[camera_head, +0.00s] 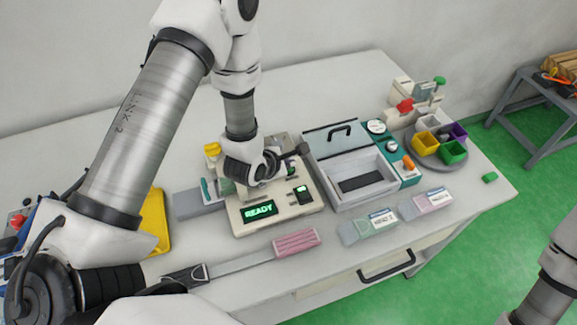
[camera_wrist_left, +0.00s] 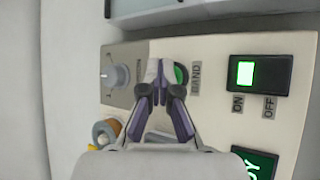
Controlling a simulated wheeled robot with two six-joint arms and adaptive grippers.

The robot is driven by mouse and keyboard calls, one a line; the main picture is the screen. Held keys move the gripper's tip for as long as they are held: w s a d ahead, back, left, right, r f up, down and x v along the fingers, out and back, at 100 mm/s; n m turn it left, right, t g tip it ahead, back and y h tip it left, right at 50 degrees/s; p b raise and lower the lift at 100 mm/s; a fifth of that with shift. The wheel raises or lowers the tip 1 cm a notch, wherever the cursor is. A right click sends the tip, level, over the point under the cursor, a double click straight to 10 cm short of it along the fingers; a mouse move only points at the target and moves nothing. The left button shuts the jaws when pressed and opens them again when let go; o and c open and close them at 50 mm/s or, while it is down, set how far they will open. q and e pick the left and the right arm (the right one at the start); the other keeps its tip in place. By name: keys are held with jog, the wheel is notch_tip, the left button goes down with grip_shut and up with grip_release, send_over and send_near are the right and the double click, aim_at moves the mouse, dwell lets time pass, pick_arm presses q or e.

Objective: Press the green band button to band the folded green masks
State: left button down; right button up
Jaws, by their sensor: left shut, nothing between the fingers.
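The cream banding machine (camera_head: 243,227) stands on the table with a lit green READY display (camera_head: 259,210); its top fills the left wrist view (camera_wrist_left: 222,120). The green band button (camera_wrist_left: 181,74), labelled BAND, shows just right of my left fingertips in the left wrist view. My left gripper (camera_wrist_left: 162,72) is shut and empty, pointing at the panel beside the button and partly covering it. Contact cannot be told. In the head view, my left gripper (camera_head: 266,168) hides the button. A greenish patch (camera_head: 227,186) shows by the gripper; I cannot tell whether it is the folded masks. My right gripper is out of view.
A grey knob (camera_wrist_left: 116,76) and a lit ON/OFF switch (camera_wrist_left: 247,72) flank the button. Right of the machine stands an open-lidded chamber (camera_head: 345,197). Pink folded masks (camera_head: 296,243), labelled packs (camera_head: 370,225) and a carousel of coloured bins (camera_head: 453,152) are nearby.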

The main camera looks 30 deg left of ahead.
pick_arm(q)
jog(key=shift+f, duration=0.2)
dwell(0.4)
jog(key=shift+r+p, duration=0.45)
jog(key=shift+r, duration=0.45)
notch_tip(320, 180, up, 5)
jog(key=p, duration=0.3)
jog(key=shift+r+p, duration=0.1)
jog(key=shift+p, duration=0.2)
dwell(0.3)
